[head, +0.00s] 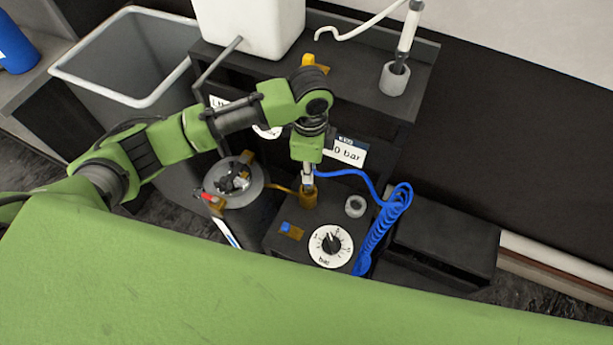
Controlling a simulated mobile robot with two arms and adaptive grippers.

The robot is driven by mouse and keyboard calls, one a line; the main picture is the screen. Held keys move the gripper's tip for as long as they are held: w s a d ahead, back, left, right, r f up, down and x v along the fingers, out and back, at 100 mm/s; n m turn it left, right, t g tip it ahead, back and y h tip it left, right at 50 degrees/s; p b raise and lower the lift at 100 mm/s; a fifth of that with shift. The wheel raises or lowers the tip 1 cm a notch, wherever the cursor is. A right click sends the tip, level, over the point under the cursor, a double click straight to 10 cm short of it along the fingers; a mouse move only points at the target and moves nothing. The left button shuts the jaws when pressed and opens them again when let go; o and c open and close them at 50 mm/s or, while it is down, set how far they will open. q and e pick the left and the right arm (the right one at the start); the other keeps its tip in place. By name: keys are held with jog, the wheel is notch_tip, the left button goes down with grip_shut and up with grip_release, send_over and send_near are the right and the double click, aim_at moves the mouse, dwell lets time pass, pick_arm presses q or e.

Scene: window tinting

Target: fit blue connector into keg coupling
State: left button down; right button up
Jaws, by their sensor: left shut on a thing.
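My left gripper (308,178) points down over the black regulator box, with its fingers shut. A blue hose (343,177) leads right from between the fingers, so it holds the blue connector, which the fingers mostly hide. Directly below the fingertips stands a brass-coloured keg coupling (308,200) on the box, with a yellow hose running left from it. The connector is at or just above the coupling's mouth; I cannot tell whether it is inside. My right gripper is not in view.
The coiled blue hose (377,236) hangs at the box's right. A pressure dial (331,246), a grey ring holder (355,206) and a small blue-and-brass part (291,230) sit near the coupling. A keg (251,190) stands left, a bin (105,95) behind it.

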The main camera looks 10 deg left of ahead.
pick_arm(q)
notch_tip(320, 180, down, 4)
jog(key=shift+r, duration=0.1)
jog(key=shift+w, duration=0.1)
jog(key=shift+f, duration=0.2)
jog(key=c, duration=2)
grip_release()
jog(key=shift+c, duration=0.2)
jog(key=shift+o, duration=0.4)
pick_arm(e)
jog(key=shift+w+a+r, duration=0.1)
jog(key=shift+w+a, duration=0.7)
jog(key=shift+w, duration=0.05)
pick_arm(q)
notch_tip(320, 180, up, 11)
jog(key=shift+f, duration=0.1)
jog(key=shift+r, duration=0.75)
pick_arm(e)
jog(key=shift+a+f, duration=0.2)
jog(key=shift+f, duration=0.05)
